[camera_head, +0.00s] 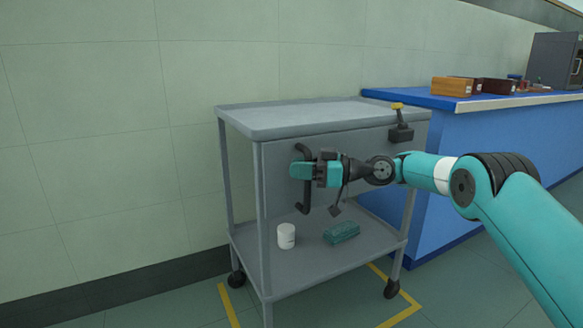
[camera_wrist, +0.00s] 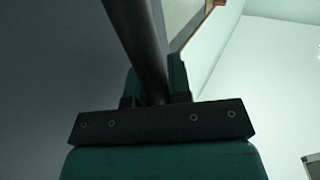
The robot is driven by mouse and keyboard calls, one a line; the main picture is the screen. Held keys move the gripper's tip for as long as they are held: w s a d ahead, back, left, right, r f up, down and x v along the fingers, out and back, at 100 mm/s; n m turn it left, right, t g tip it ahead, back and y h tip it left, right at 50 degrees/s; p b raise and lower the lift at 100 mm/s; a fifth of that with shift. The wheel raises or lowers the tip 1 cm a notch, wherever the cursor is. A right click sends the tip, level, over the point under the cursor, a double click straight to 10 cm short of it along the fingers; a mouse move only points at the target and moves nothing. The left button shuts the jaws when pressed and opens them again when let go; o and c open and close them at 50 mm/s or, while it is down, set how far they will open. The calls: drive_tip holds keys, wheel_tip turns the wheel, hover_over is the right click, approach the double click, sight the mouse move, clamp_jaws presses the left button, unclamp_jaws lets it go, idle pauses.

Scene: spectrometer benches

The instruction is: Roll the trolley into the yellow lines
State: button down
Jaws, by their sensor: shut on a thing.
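The grey trolley (camera_head: 325,120) stands upright against the tiled wall, with a flat top and a lower shelf. Its dark vertical handle (camera_head: 303,204) is on the side facing me. My gripper (camera_head: 303,171) is shut around the handle at mid-height; the handle bar (camera_wrist: 138,40) also runs between the fingers in the wrist view. Yellow lines (camera_head: 229,305) show on the floor at left and a corner (camera_head: 416,303) at right. The near-left wheel is out of frame.
A white cup-like container (camera_head: 286,236) and a green box (camera_head: 341,232) are on the lower shelf. A blue bench (camera_head: 480,150) stands close at the right, with boxes on top. The wall (camera_head: 100,130) is close behind and left.

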drive_tip(key=shift+w+d, duration=0.4)
drive_tip(key=shift+d, duration=0.4)
drive_tip(key=shift+d, duration=0.1)
drive_tip(key=c, duration=1.3)
unclamp_jaws()
drive_tip(key=shift+d, duration=0.2)
drive_tip(key=shift+c, duration=0.2)
drive_tip(key=shift+a, duration=0.1)
drive_tip(key=shift+a, duration=0.1)
